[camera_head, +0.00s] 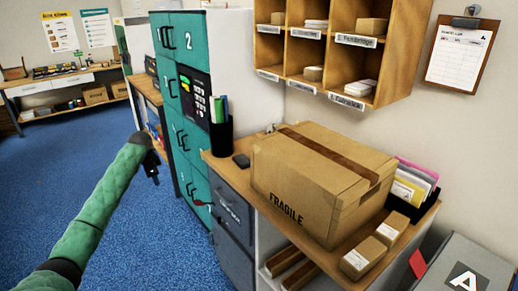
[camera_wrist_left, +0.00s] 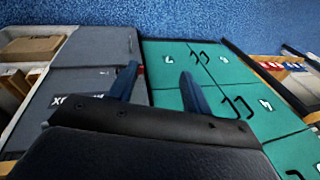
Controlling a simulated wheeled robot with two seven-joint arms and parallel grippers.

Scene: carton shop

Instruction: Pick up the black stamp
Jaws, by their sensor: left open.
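A small dark block (camera_head: 241,160) lies on the wooden counter top at the left of the big carton; it may be the black stamp or an ink pad, too small to tell. My left gripper (camera_head: 152,172) is in front of the teal lockers, left of the counter and apart from it. In the left wrist view its two fingers (camera_wrist_left: 160,84) are spread and empty, with the lockers and grey drawers beyond. No stamp can be made out in the left wrist view. My right gripper is not in view.
A large FRAGILE carton (camera_head: 310,175) fills most of the counter. A black pen cup (camera_head: 220,135) stands at its left end beside the teal lockers (camera_head: 183,100). Small boxes (camera_head: 357,262) sit at the front right. Wooden pigeonholes (camera_head: 330,50) hang above. Blue floor is clear at left.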

